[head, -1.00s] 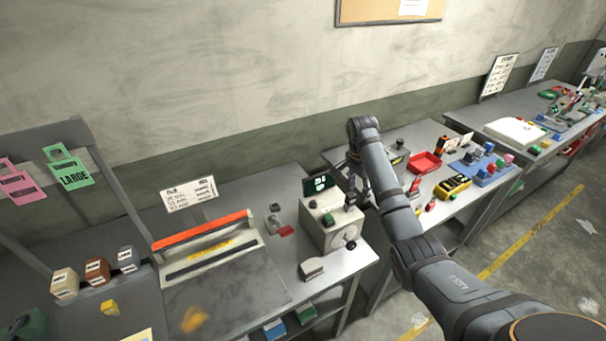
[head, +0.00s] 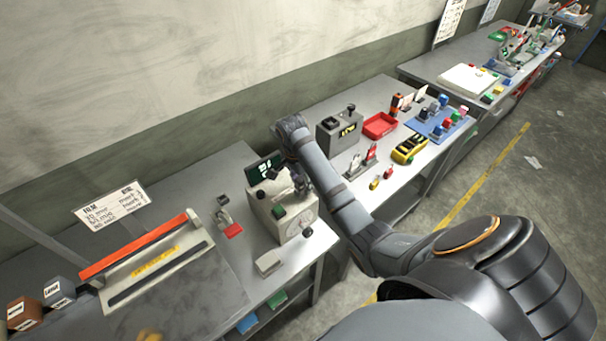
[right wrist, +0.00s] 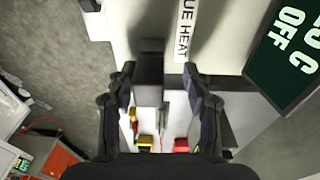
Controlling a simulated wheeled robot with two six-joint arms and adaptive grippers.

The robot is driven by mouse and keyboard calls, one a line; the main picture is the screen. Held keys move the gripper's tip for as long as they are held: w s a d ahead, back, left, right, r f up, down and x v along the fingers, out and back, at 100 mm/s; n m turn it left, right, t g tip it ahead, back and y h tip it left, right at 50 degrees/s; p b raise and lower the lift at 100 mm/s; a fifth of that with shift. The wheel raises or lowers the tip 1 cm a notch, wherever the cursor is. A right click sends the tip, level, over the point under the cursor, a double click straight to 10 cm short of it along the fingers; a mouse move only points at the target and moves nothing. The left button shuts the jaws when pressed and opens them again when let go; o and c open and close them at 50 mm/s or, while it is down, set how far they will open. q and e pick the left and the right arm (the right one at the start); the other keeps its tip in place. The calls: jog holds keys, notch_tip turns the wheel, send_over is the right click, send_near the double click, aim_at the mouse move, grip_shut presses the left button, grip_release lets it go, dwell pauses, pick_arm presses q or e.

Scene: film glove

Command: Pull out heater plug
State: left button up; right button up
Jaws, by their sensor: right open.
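In the right wrist view, my right gripper (right wrist: 158,74) is open, with a finger on each side of a dark grey block, seemingly the heater plug (right wrist: 149,80). I cannot tell whether the fingers touch it. A white label (right wrist: 185,30) reading "UE HEAT" is beside the block. My left gripper is not in view.
A dark display (right wrist: 288,55) reading "OFF" stands close to the right finger's side. An orange-edged sealer (head: 150,258) and a small pale block (head: 269,263) are on the bench. A second table (head: 372,95) holds a red tray and tools.

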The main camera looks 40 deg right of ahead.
jog(key=shift+s+a+f, duration=0.1)
jog(key=shift+s+a, duration=0.15)
jog(key=shift+a, duration=0.05)
jog(key=shift+s+a+r, duration=0.25)
jog(key=shift+s+a, duration=0.15)
jog(key=shift+s, duration=0.05)
jog(key=shift+w+d+f, duration=0.1)
jog(key=shift+d, duration=0.1)
jog(key=shift+c, duration=0.5)
jog(key=shift+w+d+f, duration=0.1)
jog(key=shift+d, duration=0.05)
jog(key=shift+c, duration=1.3)
jog(key=shift+w, duration=0.1)
jog(key=shift+c, duration=1.2)
grip_shut()
jog(key=o, duration=0.6)
grip_release()
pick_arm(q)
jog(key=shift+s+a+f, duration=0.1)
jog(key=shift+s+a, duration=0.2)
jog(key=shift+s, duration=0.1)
